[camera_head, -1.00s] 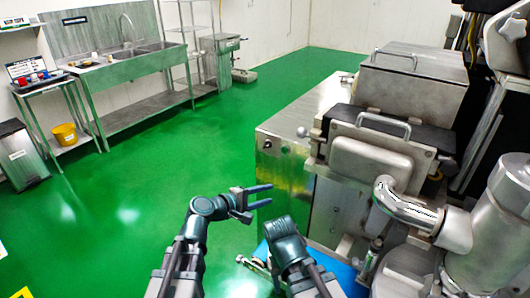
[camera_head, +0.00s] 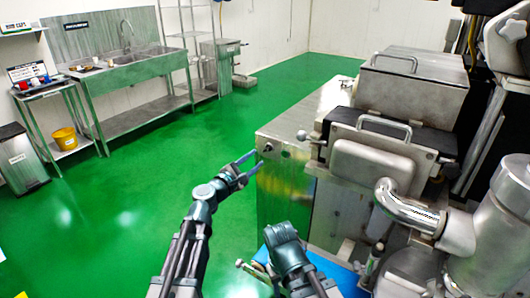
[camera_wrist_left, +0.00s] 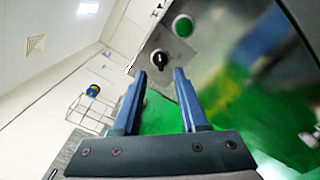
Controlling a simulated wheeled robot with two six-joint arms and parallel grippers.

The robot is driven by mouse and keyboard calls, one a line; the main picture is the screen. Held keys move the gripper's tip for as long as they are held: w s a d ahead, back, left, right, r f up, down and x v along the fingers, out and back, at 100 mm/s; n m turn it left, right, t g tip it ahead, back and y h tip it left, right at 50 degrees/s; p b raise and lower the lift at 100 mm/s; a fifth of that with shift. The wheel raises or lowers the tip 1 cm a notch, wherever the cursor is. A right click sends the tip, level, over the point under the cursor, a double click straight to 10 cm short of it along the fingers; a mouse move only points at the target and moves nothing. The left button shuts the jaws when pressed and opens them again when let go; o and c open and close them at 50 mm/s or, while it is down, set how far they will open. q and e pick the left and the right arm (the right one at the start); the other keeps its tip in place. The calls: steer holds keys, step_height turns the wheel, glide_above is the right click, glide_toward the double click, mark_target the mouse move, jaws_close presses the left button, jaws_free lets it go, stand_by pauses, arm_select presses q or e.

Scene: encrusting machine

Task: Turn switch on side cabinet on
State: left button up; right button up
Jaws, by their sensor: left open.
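The side cabinet (camera_head: 283,195) is a steel box at the centre right of the head view. Its switch (camera_head: 267,148) is a small dark knob high on the cabinet's left face. In the left wrist view the black knob (camera_wrist_left: 160,60) shows just beyond the fingertips, on a metal plate. My left gripper (camera_head: 248,167) is open and empty, its fingers pointing at the switch with a small gap left. It also shows in the wrist view (camera_wrist_left: 160,78). My right gripper (camera_head: 286,243) is low in the head view; its fingers are not clearly visible.
A green button (camera_wrist_left: 183,25) sits beside the switch. The steel machine (camera_head: 375,160) with handled lids fills the right side. A sink table (camera_head: 125,62) and a cart (camera_head: 62,115) stand at the left. Green floor (camera_head: 140,185) is free around my left arm.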

mark_target(267, 150)
arm_select(q)
steer(key=x, duration=0.6)
steer(key=shift+w+d, duration=0.25)
steer(key=shift+w, duration=0.05)
jaws_close()
